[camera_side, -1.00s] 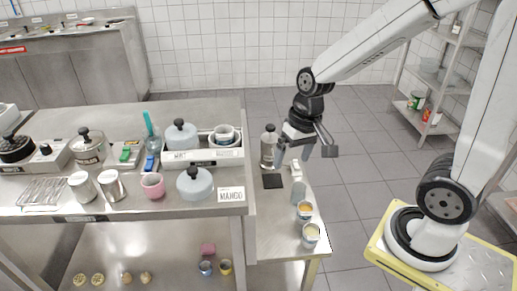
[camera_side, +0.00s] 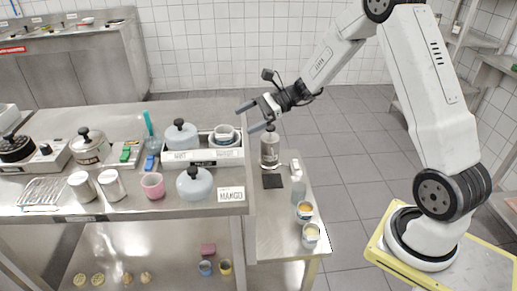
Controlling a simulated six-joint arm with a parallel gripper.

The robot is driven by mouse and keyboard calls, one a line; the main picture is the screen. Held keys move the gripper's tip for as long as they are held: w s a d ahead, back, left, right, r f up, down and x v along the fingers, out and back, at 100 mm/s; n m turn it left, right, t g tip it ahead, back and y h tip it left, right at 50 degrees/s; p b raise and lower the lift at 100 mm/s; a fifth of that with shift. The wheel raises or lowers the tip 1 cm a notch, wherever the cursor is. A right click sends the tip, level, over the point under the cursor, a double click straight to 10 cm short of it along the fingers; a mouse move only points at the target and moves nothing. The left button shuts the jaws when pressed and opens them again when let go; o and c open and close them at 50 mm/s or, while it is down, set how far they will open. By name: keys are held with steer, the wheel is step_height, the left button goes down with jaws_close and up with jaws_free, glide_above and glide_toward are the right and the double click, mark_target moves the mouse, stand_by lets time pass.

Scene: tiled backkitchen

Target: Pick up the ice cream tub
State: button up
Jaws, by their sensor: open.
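No thing is clearly marked as the ice cream tub. Two small tubs with yellowish contents, a rear one (camera_side: 305,211) and a front one (camera_side: 311,236), stand upright on the lower side table at the right. A white round container (camera_side: 225,132) sits in a white labelled tray (camera_side: 203,159) on the main counter; I cannot tell whether it is the tub. My gripper (camera_side: 245,120) is open and empty, fingers pointing left, in view near the tray's right end and above the counter's right edge. It appears apart from everything.
A grey bottle (camera_side: 269,148) stands on the side table below my gripper, near a black square (camera_side: 272,181). Lidded grey pots (camera_side: 194,183), a pink cup (camera_side: 152,186), metal cans (camera_side: 111,185) and a MANGO card (camera_side: 231,195) crowd the counter. Tiled floor is clear behind.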

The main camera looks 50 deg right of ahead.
steer(key=w+d+m+t, duration=0.5)
steer(key=d+t, duration=0.1)
steer(key=d, duration=0.2)
glide_toward(225, 141)
steer(key=w+d, duration=0.2)
steer(key=shift+w+a+r, duration=0.15)
steer(key=shift+w+r, duration=0.05)
steer(key=shift+r, duration=0.05)
steer(key=shift+a, duration=0.1)
steer(key=shift+x, duration=1.2)
steer(key=shift+w+r, duration=0.1)
steer(key=shift+w, duration=0.05)
steer(key=shift+x, duration=2.5)
steer(key=shift+r, duration=0.2)
